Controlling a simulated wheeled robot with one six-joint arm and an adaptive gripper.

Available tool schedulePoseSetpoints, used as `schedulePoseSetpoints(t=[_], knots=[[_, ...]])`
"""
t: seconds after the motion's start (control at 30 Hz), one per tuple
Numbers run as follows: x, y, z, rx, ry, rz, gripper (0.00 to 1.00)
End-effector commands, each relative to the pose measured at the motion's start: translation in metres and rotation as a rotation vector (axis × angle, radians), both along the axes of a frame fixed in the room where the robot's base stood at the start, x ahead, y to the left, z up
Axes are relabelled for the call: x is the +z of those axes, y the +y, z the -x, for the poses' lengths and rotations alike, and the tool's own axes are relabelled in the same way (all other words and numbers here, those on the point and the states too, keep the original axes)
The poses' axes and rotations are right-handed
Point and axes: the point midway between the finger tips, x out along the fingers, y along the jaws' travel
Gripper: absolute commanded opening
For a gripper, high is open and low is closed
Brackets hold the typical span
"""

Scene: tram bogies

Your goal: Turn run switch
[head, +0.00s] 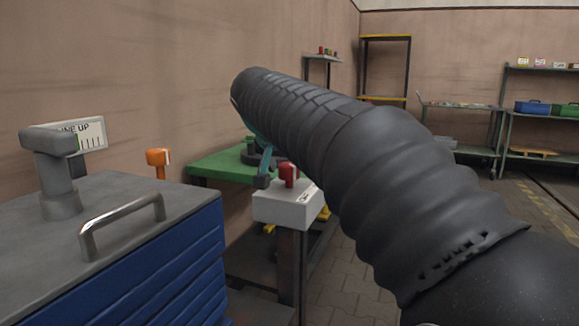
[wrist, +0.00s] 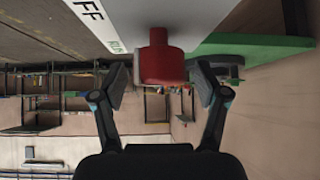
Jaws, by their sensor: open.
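The run switch is a red knob (head: 289,174) on top of a pale grey box (head: 287,207) on a dark post. In the wrist view the red knob (wrist: 160,62) shows close up, below the box face (wrist: 180,18), with "FF" and green lettering beside it. My gripper (head: 262,178) is partly hidden behind my arm in the head view. In the wrist view my gripper (wrist: 160,84) is open, one finger on each side of the knob, with visible gaps. I cannot tell whether the knob lies fully between the fingertips.
A blue cabinet (head: 170,262) with a metal handle (head: 122,222) and a grey T-shaped fixture (head: 55,170) stands at the left. An orange knob (head: 158,157) is behind it. A green table (head: 220,165) lies behind the box. Shelves (head: 545,112) stand far right.

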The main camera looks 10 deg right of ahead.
Motion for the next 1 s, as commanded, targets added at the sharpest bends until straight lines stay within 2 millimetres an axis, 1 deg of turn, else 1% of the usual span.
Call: schedulePoseSetpoints(t=[0.23,0.27,0.3,0.37,0.4,0.47,0.5,0.77,1.0], knots=[[-0.0003,-0.0002,-0.0004,0.000,0.000,0.000,0.73],[-0.0002,-0.0002,-0.0003,0.000,0.000,0.000,0.66],[-0.0003,-0.0001,-0.0002,0.000,0.000,0.000,0.56],[-0.0001,-0.0001,-0.0002,0.000,0.000,0.000,0.41],[-0.0001,-0.0001,-0.0003,0.000,0.000,0.000,0.31],[-0.0001,-0.0001,-0.0002,0.000,0.000,0.000,0.16],[-0.0001,-0.0001,-0.0002,0.000,0.000,0.000,0.13],[0.0001,-0.0008,0.0001,0.019,0.000,0.001,0.13],[0.0006,-0.0018,0.0005,0.123,-0.001,0.000,0.13]])
